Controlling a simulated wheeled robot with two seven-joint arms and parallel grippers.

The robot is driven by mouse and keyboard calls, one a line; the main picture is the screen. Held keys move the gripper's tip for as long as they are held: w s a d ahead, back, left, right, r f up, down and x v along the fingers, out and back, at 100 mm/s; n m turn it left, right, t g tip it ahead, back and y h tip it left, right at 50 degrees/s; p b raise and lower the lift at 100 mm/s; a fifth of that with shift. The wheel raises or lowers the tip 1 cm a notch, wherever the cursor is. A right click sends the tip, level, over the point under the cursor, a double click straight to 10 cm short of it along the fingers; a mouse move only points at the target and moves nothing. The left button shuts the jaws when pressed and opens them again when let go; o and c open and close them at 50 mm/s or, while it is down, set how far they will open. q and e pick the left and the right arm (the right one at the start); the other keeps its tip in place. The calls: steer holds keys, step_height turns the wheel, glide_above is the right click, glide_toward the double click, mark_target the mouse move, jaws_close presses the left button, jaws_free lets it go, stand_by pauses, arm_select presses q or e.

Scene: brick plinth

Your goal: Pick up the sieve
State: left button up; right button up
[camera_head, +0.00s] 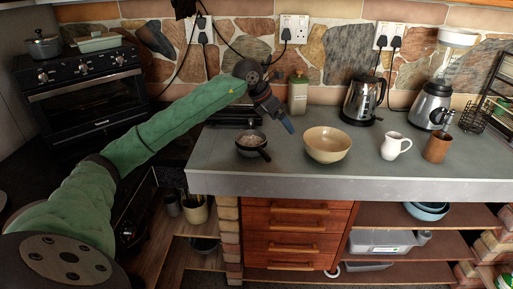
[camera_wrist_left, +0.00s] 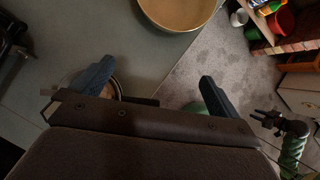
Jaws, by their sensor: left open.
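A small dark round vessel with a short handle (camera_head: 252,145), which looks like the sieve, sits on the grey counter near its left end; pale contents show inside. In the left wrist view its rim (camera_wrist_left: 119,88) is mostly hidden behind one finger and the gripper body. My left gripper (camera_head: 288,124) is above the counter, just right of and above this vessel. Its blue fingers stand wide apart with nothing between them in the left wrist view (camera_wrist_left: 155,84). What seems to be my right gripper (camera_wrist_left: 264,120) hangs over the floor at the right; its jaws are unclear.
A tan bowl (camera_head: 327,146) stands close to the right of the vessel. A kettle (camera_head: 361,101), white jug (camera_head: 394,146), brown cup (camera_head: 437,148) and blender (camera_head: 431,106) stand farther right. A jar (camera_head: 298,93) is behind. The counter's front strip (camera_head: 300,187) is clear.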

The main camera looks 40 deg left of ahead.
mark_target(262, 150)
arm_select(q)
steer(key=s+a+f+g+y, duration=0.3)
steer(key=s+a+g, duration=0.1)
steer(key=s+a, duration=0.1)
steer(key=f+p, duration=0.1)
steer(key=f, duration=0.1)
steer(key=f+p, duration=0.1)
steer(key=f, duration=0.1)
steer(key=w+f+p, duration=0.1)
steer(key=f, duration=0.1)
steer(key=shift+d+f, duration=0.35)
steer(key=shift+d, duration=0.05)
steer(key=shift+f, duration=0.4)
arm_select(e)
step_height(262, 150, down, 13)
steer(key=w, duration=0.2)
steer(key=shift+f, duration=0.2)
arm_select(q)
steer(key=shift+c, duration=0.4)
steer(key=c, duration=0.7)
